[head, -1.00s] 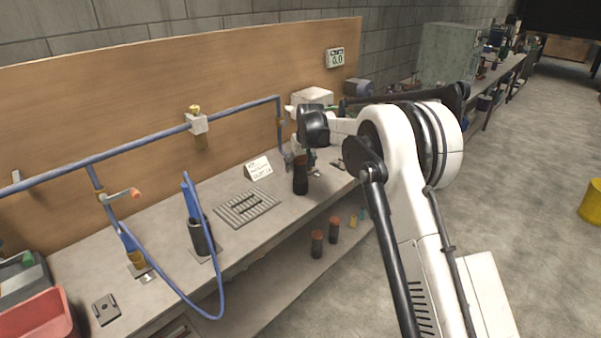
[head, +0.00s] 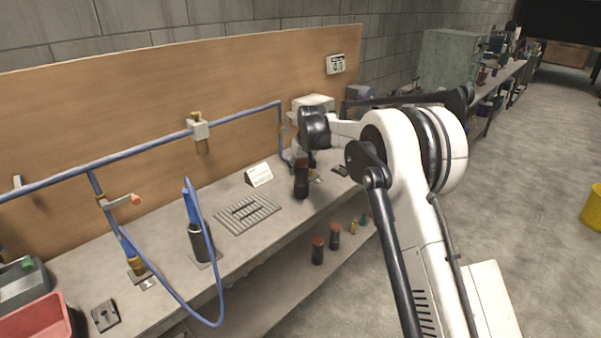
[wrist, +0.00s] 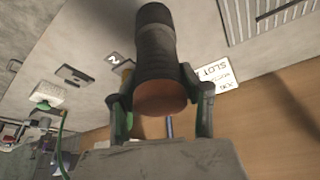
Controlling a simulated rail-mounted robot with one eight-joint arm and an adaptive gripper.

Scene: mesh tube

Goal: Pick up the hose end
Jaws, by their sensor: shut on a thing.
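A blue hose hangs in a loop at the bench front. Its blue end (head: 191,206) stands upright in a dark round holder (head: 201,243) on the left half of the bench. My gripper (wrist: 162,94) is shut on a dark cylinder (wrist: 154,45) with a reddish-brown end, one finger on each side. The hose end is well to the left of my gripper.
A slatted grate (head: 246,213) and a white sign (head: 259,174) lie between the hose end and my gripper. A blue pipe (head: 150,152) runs along the wooden back panel. A red bin (head: 35,316) is at the left. Similar dark cylinders (head: 318,251) stand on the lower shelf.

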